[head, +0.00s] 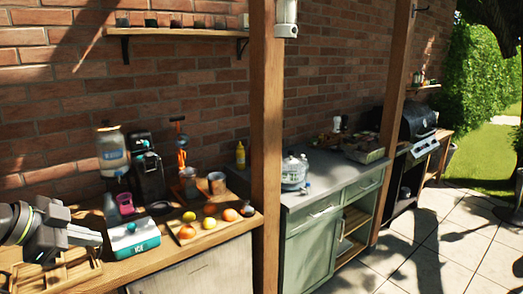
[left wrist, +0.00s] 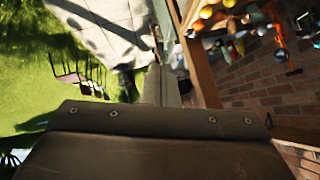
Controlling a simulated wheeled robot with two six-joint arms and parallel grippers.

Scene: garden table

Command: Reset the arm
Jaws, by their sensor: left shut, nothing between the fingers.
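My left gripper (head: 82,236) comes in from the left edge of the head view, over the left end of the wooden counter (head: 215,233). Its jaws are shut with nothing between them. It is close to the white and teal box (head: 133,238); I cannot tell whether they touch. The left wrist view is tilted and mostly filled by a dark plate with several rivets (left wrist: 160,140). My right gripper is in neither view.
A board with several fruits (head: 209,221), a black coffee machine (head: 148,170) and a water dispenser (head: 112,152) stand on the counter. A wooden post (head: 262,140) rises beside it. A green cabinet (head: 312,245) and a grill (head: 418,122) stand to the right. Paving (head: 440,250) is open at right.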

